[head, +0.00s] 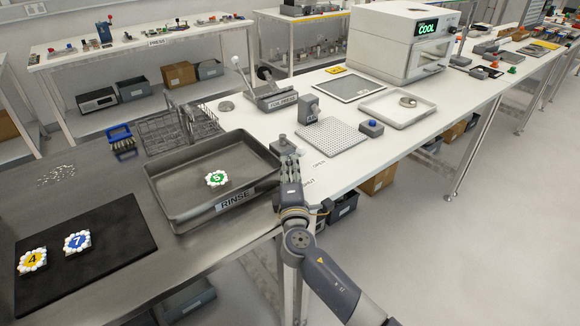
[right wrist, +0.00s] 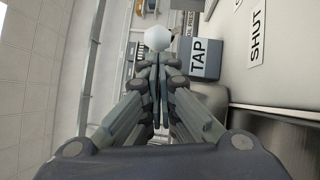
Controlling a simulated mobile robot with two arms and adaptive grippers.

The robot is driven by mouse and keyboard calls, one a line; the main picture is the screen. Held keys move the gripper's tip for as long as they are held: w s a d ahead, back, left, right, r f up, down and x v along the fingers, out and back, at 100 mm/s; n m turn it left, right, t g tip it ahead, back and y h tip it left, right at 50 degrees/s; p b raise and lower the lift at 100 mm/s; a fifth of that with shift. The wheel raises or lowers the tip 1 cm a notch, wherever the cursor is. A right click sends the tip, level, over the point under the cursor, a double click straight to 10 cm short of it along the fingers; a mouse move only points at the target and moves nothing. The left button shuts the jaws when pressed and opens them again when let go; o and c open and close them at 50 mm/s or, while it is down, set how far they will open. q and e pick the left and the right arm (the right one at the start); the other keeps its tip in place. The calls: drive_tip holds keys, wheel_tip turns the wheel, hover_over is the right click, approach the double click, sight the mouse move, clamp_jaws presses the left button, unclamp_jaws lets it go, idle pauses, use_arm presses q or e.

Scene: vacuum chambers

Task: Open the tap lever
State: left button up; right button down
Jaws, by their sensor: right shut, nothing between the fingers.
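The tap is a small grey block (head: 283,145) at the right end of the rinse basin, partly hidden by my right gripper (head: 290,162). In the right wrist view its face reads TAP (right wrist: 203,58). My right gripper also shows there (right wrist: 158,72), its fingers together and empty, just left of the tap block. A white ball knob (right wrist: 158,38) appears just beyond the fingertips; I cannot tell whether it is the tap lever's or whether they touch. The lever is not clear in the head view. The SHUT label (right wrist: 257,38) lies right of the tap. My left gripper is not in view.
The OPEN label (head: 319,162) is on the white bench beside the tap. The RINSE basin (head: 160,190) holds a white-rimmed piece numbered 5 (head: 216,178). A perforated plate (head: 335,140) and a press with a white-knobbed lever (head: 275,98) stand behind.

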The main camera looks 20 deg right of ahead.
drive_tip(key=shift+d+n+y, duration=0.4)
drive_tip(key=shift+y, duration=0.3)
